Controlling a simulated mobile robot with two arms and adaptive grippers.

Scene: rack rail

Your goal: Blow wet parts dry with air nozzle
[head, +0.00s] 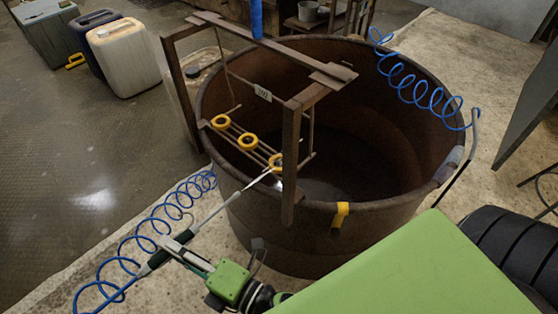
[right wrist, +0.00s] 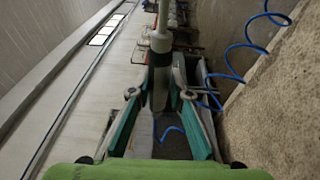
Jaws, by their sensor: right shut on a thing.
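Three yellow ring-shaped parts sit in a slanting row on the rack's rail: a far-left one (head: 221,121), a middle one (head: 248,141) and a near-right one (head: 277,160). My right gripper (head: 173,248) is shut on the dark handle of the air nozzle (head: 225,202), below and left of the tub. Its long thin lance slants up to the right, with its tip close to the near-right ring; I cannot tell whether they touch. In the right wrist view the fingers (right wrist: 159,94) close around the grey nozzle body (right wrist: 160,45). Wetness on the parts cannot be made out. My left gripper is out of view.
The rusty round tub (head: 400,208) stands under the rack frame (head: 291,150), whose posts flank the parts. A coiled blue hose (head: 128,245) trails left of the nozzle; another coil (head: 420,92) hangs at the tub's right. Canisters (head: 124,60) stand back left. Open floor lies left.

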